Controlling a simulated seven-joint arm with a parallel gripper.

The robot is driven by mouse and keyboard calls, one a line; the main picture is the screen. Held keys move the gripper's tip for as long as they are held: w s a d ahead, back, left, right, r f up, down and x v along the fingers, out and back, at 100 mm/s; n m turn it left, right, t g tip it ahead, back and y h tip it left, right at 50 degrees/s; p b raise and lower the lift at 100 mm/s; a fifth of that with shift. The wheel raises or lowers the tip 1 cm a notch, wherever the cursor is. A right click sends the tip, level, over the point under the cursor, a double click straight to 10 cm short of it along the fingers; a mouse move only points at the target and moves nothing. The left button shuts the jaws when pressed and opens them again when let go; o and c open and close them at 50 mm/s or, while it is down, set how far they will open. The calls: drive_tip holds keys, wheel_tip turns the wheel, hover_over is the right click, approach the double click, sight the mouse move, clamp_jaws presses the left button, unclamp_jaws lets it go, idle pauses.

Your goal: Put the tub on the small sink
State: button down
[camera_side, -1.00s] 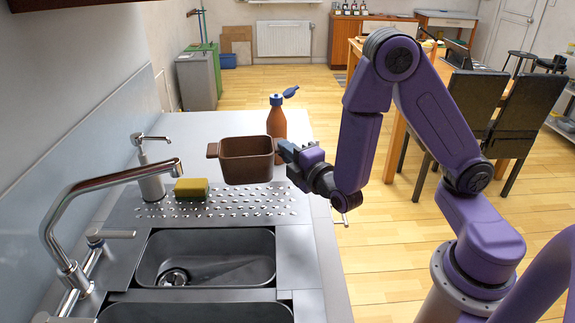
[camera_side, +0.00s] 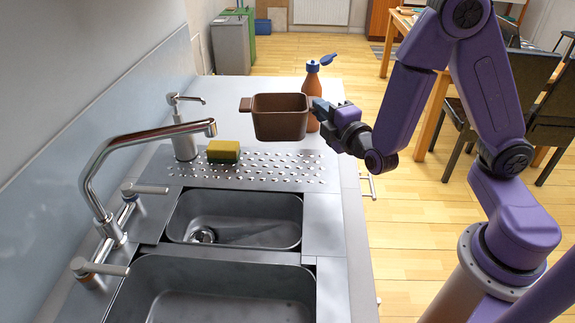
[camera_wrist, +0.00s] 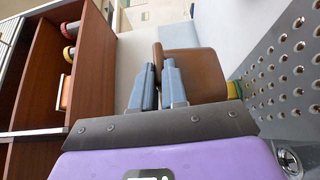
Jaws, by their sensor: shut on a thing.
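The tub (camera_side: 279,117) is a brown square container with a small handle on each side. My gripper (camera_side: 318,108) is shut on its right side in the side view, and the tub looks held upright above the far end of the perforated drainboard. In the wrist view the tub (camera_wrist: 195,73) fills the space beyond my fingers (camera_wrist: 158,88). The small sink (camera_side: 270,233) is the smaller steel basin with a round drain, nearer the camera than the tub. The tub is not over this basin.
A larger basin (camera_side: 215,300) lies in front of the small sink. A faucet (camera_side: 130,140) reaches over from the left. A yellow-green sponge (camera_side: 223,151) and a soap dispenser (camera_side: 182,135) stand left of the tub.

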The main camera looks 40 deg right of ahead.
drive_tip(key=shift+f, duration=4.8)
drive_tip(key=shift+f, duration=0.15)
drive_tip(key=c, duration=1.2)
unclamp_jaws()
drive_tip(key=shift+o, duration=0.2)
